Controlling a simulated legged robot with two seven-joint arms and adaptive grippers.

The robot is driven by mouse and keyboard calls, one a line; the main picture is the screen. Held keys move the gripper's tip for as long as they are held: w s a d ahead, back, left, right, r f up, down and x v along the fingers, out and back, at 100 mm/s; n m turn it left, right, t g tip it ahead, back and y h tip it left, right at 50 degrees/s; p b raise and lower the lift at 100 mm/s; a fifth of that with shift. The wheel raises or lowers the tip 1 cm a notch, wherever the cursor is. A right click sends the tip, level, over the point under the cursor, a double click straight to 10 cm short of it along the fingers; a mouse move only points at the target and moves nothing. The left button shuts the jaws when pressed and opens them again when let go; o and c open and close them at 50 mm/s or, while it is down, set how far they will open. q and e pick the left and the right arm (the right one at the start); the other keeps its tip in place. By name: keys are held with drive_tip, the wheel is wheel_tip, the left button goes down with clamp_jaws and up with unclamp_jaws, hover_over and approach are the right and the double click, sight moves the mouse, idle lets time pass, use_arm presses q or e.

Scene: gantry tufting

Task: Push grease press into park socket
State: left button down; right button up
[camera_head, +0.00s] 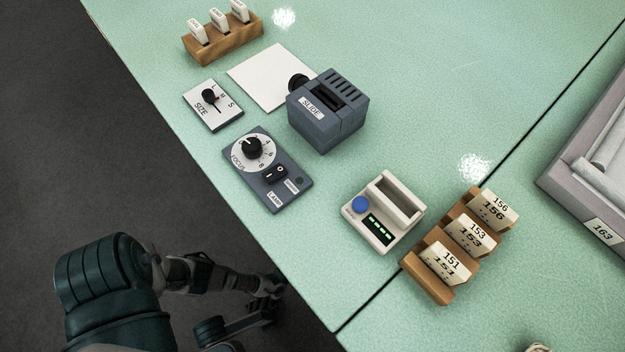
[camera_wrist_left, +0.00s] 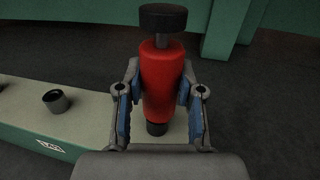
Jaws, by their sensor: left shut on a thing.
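The grease press, a red cylinder with a wide black knob on top and a black lower end, shows in the left wrist view (camera_wrist_left: 162,75). My left gripper (camera_wrist_left: 158,100) is shut on its red body, a finger on each side. The press looks roughly upright. Its lower end appears against a pale ledge (camera_wrist_left: 98,118); I cannot tell if they touch. A dark round cup (camera_wrist_left: 55,101), perhaps the park socket, stands on this ledge to the left of the press, apart from it. The head view shows my left arm low at left, off the table edge, but no press. My right gripper is not visible.
In the head view, the green table (camera_head: 400,110) carries a grey slide box (camera_head: 328,110), a focus panel (camera_head: 268,168), a white device (camera_head: 383,212) and wooden racks (camera_head: 425,277). A dark part is cut off at the left wrist view's left edge. Dark floor lies left of the table.

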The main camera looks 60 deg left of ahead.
use_arm(q)
drive_tip(key=shift+f, duration=0.5)
drive_tip(key=c, duration=0.7)
unclamp_jaws()
drive_tip(key=shift+o, duration=0.2)
drive_tip(key=shift+r, duration=0.2)
wheel_tip(320, 180, up, 10)
drive_tip(key=shift+f, duration=0.25)
